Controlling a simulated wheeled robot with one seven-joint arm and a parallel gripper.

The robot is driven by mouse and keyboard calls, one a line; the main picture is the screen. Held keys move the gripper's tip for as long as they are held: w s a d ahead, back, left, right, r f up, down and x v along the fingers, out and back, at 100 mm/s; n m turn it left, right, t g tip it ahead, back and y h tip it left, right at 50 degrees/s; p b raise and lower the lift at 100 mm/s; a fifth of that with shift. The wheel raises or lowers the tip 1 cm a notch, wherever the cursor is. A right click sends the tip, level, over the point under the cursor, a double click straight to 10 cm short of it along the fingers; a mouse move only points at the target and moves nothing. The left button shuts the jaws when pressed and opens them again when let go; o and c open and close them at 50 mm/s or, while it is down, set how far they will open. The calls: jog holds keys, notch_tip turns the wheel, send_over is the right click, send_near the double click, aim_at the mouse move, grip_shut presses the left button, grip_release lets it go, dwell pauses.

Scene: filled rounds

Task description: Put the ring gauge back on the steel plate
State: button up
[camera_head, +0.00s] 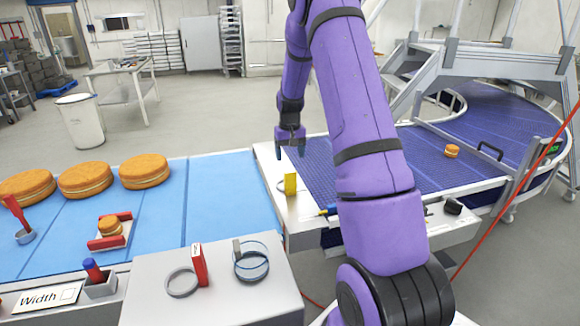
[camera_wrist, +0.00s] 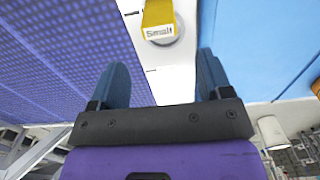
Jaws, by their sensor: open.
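A ring gauge with an upright yellow tab (camera_head: 290,184) stands on the pale steel plate (camera_head: 301,207) between the blue belt and the purple belt. In the wrist view its yellow tab (camera_wrist: 158,14) reads "Small", with part of the ring showing beside it. My gripper (camera_head: 290,154) is open and empty above and beyond this gauge. Its two blue fingers (camera_wrist: 162,80) point toward the plate in the wrist view, apart from the tab. Another ring gauge with a red tab (camera_head: 200,265) and a blue-rimmed ring with a grey tab (camera_head: 251,266) rest on a grey box top.
The grey box (camera_head: 225,305) stands at the front. Large round cakes (camera_head: 86,179) and a small filled round (camera_head: 110,226) in a red-ended holder sit on the blue belt (camera_head: 205,200). Another small round (camera_head: 452,151) lies on the purple belt (camera_head: 405,150). A "Width" card (camera_head: 45,299) is front left.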

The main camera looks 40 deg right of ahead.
notch_tip(320, 180, up, 2)
jog(key=shift+r, duration=0.25)
jog(key=s+a+r+n+t, duration=0.1)
jog(key=s+a+r, duration=0.4)
jog(key=a+r, duration=0.35)
jog(key=s+a+r+n+t, duration=0.1)
jog(key=s+a+r, duration=0.3)
jog(key=a+r, duration=0.45)
jog(key=s+a+r+n+t, duration=0.1)
jog(key=s+a+r, duration=0.1)
jog(key=s+a, duration=0.2)
jog(key=s+a+r+n+t, duration=0.1)
jog(key=s+a, duration=0.3)
jog(key=s, duration=0.7)
jog(key=s+a+r+n+t, duration=0.1)
jog(key=s+a, duration=0.3)
jog(key=s, duration=0.4)
jog(key=shift+s+a+r, duration=0.2)
jog(key=shift+r, duration=0.7)
